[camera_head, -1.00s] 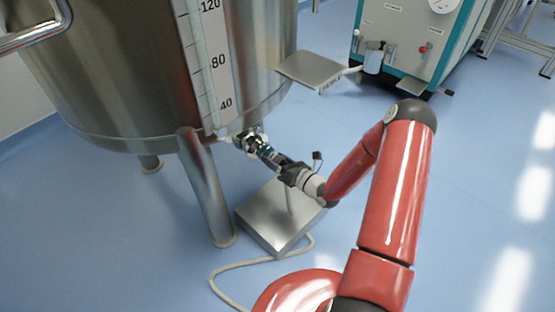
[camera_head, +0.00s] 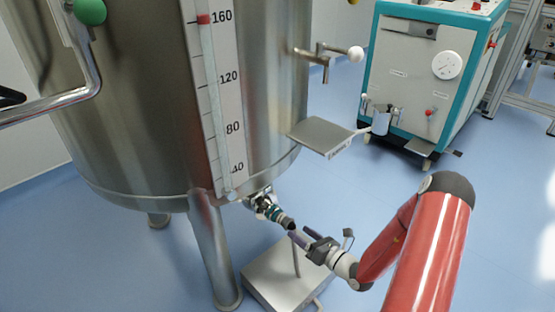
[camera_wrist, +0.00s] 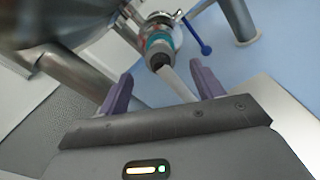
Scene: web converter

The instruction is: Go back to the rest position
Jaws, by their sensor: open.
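My gripper (camera_head: 300,236) is at the end of my red arm, low in front of the large steel tank (camera_head: 120,110). In the wrist view my gripper (camera_wrist: 160,92) shows its two purple fingers spread apart with nothing held between them. A teal and dark outlet fitting (camera_head: 272,212) sticks out from the bottom of the tank, just left of my fingertips. In the wrist view the fitting (camera_wrist: 158,45) is ahead of the fingers, with a dark open end. The fingers look apart from it.
A steel platform (camera_head: 285,278) stands on the floor below my gripper. A small plate (camera_head: 322,135) is fixed beside the tank, with a valve (camera_head: 325,55) above it. A teal and white machine (camera_head: 430,75) stands at the back right. The blue floor at right is clear.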

